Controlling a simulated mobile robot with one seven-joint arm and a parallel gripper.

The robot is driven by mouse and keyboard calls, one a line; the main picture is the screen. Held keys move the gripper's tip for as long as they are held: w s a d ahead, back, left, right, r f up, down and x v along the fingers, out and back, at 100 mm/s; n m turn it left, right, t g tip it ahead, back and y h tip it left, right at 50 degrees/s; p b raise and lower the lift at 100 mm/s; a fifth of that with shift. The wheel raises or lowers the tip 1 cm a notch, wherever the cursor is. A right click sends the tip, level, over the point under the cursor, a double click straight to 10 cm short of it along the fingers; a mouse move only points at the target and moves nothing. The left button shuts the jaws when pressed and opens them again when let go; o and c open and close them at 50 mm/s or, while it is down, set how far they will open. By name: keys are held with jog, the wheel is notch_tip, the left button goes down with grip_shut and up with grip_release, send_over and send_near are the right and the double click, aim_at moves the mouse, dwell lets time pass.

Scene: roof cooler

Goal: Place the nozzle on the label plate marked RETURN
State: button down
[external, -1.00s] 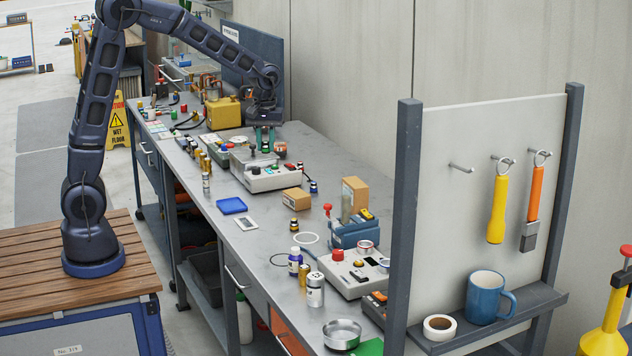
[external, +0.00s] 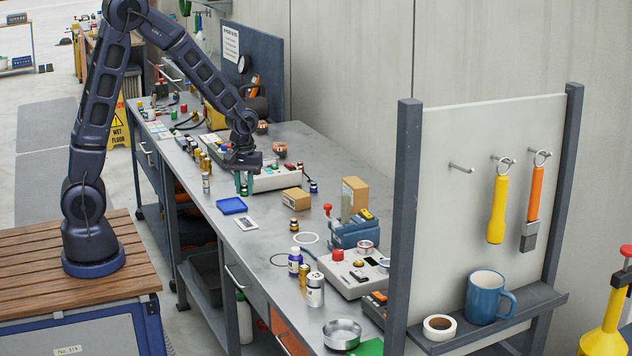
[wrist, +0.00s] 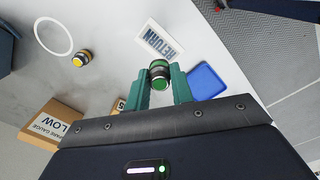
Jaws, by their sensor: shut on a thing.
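My gripper (external: 243,187) hangs over the bench, in front of the grey control box. In the wrist view its teal fingers (wrist: 160,88) are shut on a nozzle (wrist: 159,74) with a green face and a dark and metallic body. In the external view the nozzle is small and partly hidden between the fingers. The label plate marked RETURN (wrist: 160,40) is white with dark letters. It lies flat and bare on the bench, ahead of the nozzle in the wrist view, and also shows in the external view (external: 246,223). The nozzle is apart from the plate.
A blue tray (external: 232,205) lies beside the plate. A small cardboard box (external: 296,201), a yellow-and-black fitting (external: 294,225) and a white ring (external: 306,238) are to its right. Bare bench surrounds the plate's right side.

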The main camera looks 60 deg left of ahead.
aim_at(246, 222)
jog(key=shift+f, duration=4.45)
jog(key=shift+f, duration=0.15)
jog(key=c, duration=1.2)
grip_release()
